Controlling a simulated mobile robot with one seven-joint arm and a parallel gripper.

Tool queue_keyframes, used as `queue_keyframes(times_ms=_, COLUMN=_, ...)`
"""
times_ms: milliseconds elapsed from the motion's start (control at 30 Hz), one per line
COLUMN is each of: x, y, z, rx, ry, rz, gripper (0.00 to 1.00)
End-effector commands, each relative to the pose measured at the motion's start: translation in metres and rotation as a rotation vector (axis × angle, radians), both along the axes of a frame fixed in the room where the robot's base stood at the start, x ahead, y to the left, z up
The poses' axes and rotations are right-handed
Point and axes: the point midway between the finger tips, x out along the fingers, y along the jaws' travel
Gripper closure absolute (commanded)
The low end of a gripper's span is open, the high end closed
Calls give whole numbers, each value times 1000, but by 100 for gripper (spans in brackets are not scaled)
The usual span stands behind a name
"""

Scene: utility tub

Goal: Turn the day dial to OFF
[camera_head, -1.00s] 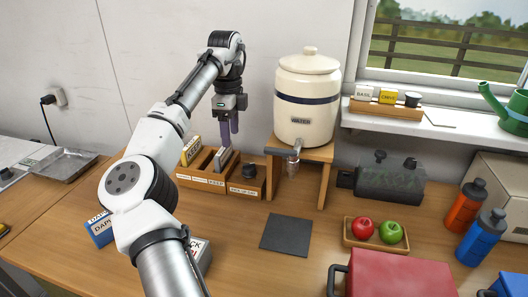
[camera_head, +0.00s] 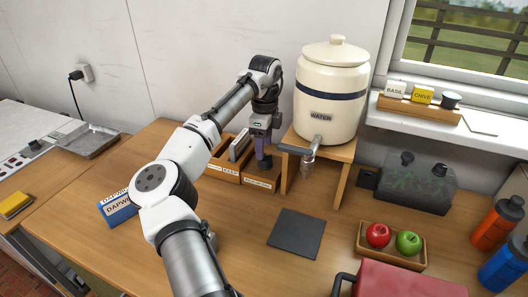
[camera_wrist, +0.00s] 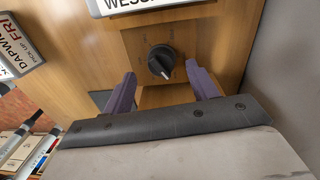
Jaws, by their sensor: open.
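A black round dial (camera_wrist: 161,62) with a pale pointer mark sits on a wooden panel in the wrist view. Its pointer is toward the lower right. Small marks ring it, too small to read. My gripper (camera_wrist: 163,91) is open, its purple fingers on the near left and near right of the dial, with nothing between them. I cannot tell whether they touch it. In the head view my gripper (camera_head: 264,162) is low at the small wooden box (camera_head: 261,183) left of the water jar's stand, and it largely hides the dial there.
A wooden divided tray (camera_head: 222,171) stands left of the small box. The water jar (camera_head: 331,90) on its stand is close on the right. A dark mat (camera_head: 296,234) and a fruit tray (camera_head: 392,255) lie in front. A blue-and-white box (camera_head: 118,208) is at left.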

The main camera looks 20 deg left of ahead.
Motion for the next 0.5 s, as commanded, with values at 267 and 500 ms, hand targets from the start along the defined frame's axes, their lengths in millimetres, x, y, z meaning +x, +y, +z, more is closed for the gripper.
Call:
queue_keyframes(times_ms=267, x=-2, y=0, z=-34, rx=0, ry=1, rz=-1, gripper=42)
queue_keyframes(times_ms=500, x=-2, y=-1, z=-40, rx=0, ry=-1, rz=-1, gripper=42)
